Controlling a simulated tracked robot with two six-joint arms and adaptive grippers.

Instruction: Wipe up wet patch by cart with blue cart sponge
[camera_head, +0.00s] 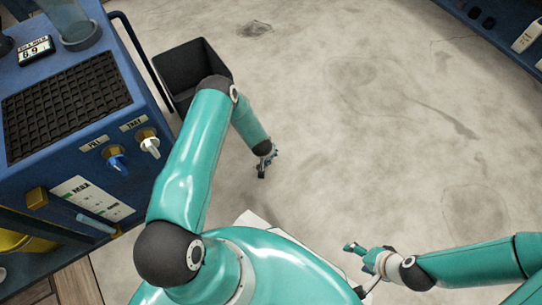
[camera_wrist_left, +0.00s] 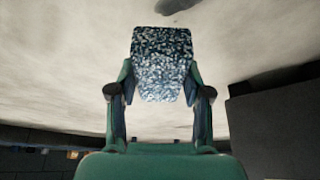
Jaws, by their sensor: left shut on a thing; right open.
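My left gripper (camera_head: 264,166) is low over the concrete floor, beside the black bin. In the left wrist view my left gripper (camera_wrist_left: 160,95) is shut on the blue speckled sponge (camera_wrist_left: 162,62), gripping its sides. The sponge is hardly visible in the head view. Whether it touches the floor I cannot tell. A dark floor patch (camera_head: 255,28) lies beyond the bin, and a dark spot (camera_wrist_left: 180,4) shows past the sponge in the wrist view. Which mark is the wet patch is unclear. My right gripper (camera_head: 360,252) is open and empty at the lower right.
The blue cart (camera_head: 150,95) stands at the left, with a black ribbed mat (camera_head: 66,105) and taps on it. The black bin (camera_head: 192,72) is beside the cart. A blue shelf (camera_head: 500,38) edges the top right. The floor between is open, with several stains.

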